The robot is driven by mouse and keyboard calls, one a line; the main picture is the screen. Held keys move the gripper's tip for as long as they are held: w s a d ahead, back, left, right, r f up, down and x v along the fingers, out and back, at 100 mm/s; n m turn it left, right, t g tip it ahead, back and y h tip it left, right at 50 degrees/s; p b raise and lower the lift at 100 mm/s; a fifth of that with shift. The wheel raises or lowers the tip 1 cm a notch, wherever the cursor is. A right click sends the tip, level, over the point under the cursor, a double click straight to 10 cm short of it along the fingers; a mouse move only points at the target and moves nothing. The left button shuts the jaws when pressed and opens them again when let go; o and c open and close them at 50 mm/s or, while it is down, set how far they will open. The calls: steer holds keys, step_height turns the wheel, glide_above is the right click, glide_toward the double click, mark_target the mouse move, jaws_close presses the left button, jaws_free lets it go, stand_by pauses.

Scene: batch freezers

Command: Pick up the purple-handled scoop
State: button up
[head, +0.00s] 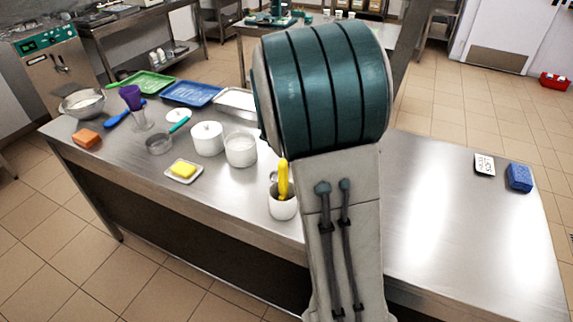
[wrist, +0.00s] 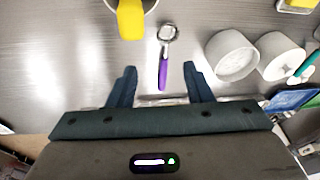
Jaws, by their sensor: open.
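The purple-handled scoop (wrist: 163,70) lies on the steel table in the wrist view, its round metal bowl pointing away from my gripper and its purple handle toward it. My gripper (wrist: 160,68) is open, with one dark finger on each side of the handle's line. The handle appears between the fingertips, and neither finger is seen touching it. The height of the fingers above the table is hard to tell. In the head view my arm hides both the scoop and the gripper.
A white crock (head: 283,208) with a yellow-handled tool stands left of the scoop in the wrist view. Two white pots (head: 241,150) (head: 207,139) stand to its right there. A yellow block on a dish (head: 184,171) is nearby. The table's right part (head: 430,215) is mostly clear.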

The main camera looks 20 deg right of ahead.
steer(key=w+d+f, duration=0.1)
steer(key=w+f, duration=0.2)
steer(key=f, duration=0.1)
steer(key=w+d+f+m+h, duration=0.1)
steer(key=w+f, duration=0.3)
steer(key=w+d+f+h, duration=0.1)
steer(key=w+d+f, duration=0.1)
steer(key=f, duration=0.3)
steer(key=shift+w+d, duration=0.1)
steer(key=shift+w, duration=0.6)
steer(key=shift+w+d+p+x, duration=0.1)
steer(key=shift+p+x, duration=0.3)
steer(key=shift+x, duration=0.95)
steer(key=shift+w+d+p+x, duration=0.15)
steer(key=shift+p+x, duration=0.2)
steer(key=shift+x, duration=0.95)
steer(key=shift+a+r, duration=0.1)
jaws_close()
